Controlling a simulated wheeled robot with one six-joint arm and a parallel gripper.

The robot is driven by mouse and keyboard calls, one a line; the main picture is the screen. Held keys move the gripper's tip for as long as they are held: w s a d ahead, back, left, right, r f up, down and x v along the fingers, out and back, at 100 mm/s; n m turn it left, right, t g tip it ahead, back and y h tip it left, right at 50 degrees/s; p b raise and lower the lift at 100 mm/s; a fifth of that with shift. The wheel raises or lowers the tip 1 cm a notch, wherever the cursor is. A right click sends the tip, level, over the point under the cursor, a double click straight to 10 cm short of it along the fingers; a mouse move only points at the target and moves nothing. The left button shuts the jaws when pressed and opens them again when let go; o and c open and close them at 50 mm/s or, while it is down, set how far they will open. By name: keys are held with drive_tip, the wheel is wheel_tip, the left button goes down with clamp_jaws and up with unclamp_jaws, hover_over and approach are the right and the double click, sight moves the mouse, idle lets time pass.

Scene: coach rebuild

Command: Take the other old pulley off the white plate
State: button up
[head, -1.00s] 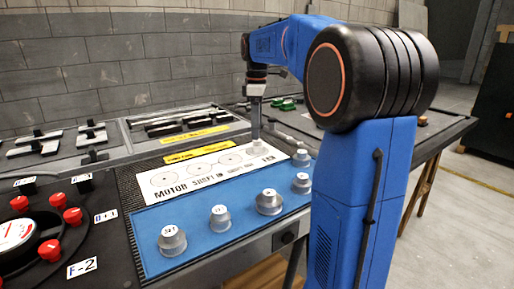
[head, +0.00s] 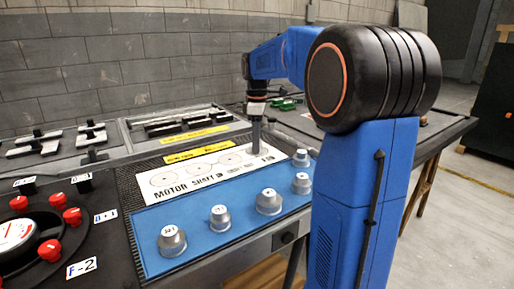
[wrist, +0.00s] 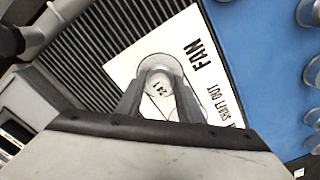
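The white plate (head: 185,190) lies flat on the bench, printed with circles, MOTOR SHAFT and FAN. In the wrist view its FAN end (wrist: 222,98) shows. A grey pulley marked 241 (wrist: 158,84) stands at that end. My gripper (wrist: 160,92) points down over it, with one finger on each side of the pulley and seemingly not clamped on it. In the head view my gripper (head: 256,146) is at the plate's far right end, and I cannot make out the pulley there.
Several grey pulleys, one of them nearest (head: 172,241), stand on the blue mat (head: 240,238) in front of the plate. A yellow label strip (head: 195,153) lies behind the plate. A gauge ring with red knobs (head: 73,216) is at the left.

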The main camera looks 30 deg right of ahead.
drive_tip(key=shift+c, duration=1)
drive_tip(key=shift+r, duration=0.1)
